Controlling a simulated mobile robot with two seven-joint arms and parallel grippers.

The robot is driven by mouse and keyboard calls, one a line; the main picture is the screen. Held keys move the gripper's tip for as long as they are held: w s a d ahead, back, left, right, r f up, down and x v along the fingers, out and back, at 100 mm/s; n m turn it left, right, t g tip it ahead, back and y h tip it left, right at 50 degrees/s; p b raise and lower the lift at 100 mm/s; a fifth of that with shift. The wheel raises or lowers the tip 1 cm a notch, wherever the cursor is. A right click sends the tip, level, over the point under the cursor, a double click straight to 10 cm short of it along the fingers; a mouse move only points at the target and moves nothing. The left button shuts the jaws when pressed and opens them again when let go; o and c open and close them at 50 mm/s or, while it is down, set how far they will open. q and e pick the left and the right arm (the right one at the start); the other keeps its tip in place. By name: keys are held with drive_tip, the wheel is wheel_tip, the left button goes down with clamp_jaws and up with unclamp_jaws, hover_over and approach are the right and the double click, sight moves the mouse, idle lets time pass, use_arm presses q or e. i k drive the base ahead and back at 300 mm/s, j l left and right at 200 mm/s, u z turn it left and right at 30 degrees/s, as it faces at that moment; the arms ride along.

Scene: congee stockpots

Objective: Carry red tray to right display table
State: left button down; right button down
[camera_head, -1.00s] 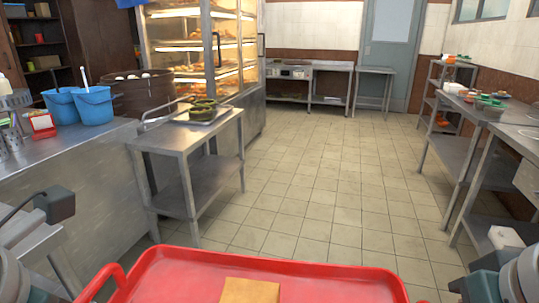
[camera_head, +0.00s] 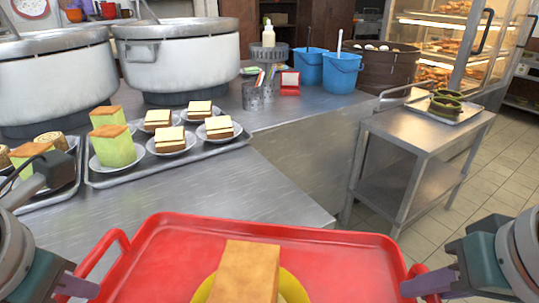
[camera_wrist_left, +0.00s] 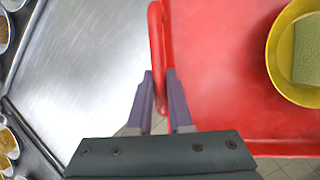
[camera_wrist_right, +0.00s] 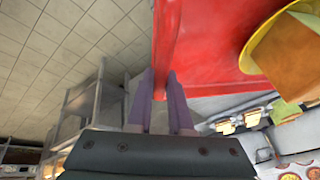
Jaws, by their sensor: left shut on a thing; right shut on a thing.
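The red tray (camera_head: 180,245) is held level in front of me, at the bottom of the head view. A yellow plate (camera_head: 291,288) lies on it and carries a block of cake with a brown top (camera_head: 247,270). My left gripper (camera_wrist_left: 160,100) is shut on the tray's left handle (camera_wrist_left: 157,45). My right gripper (camera_wrist_right: 160,95) is shut on the tray's right handle (camera_wrist_right: 166,40). In the head view both grippers are at the lower corners, at the tray's sides. The plate's near part is cut off by the head view's lower edge.
A steel counter (camera_head: 285,185) lies just beyond the tray, with stockpots (camera_head: 182,58), plates of cake on trays, and blue buckets (camera_head: 342,72). A small steel table (camera_head: 410,140) stands at the right, bearing a tray of green items (camera_head: 444,105). Tiled floor (camera_head: 490,175) is open at far right.

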sight(86, 254)
drive_tip(key=i+j+u, duration=0.15)
drive_tip(key=u, duration=0.3)
drive_tip(key=i+u, duration=0.65)
drive_tip(key=u, duration=0.25)
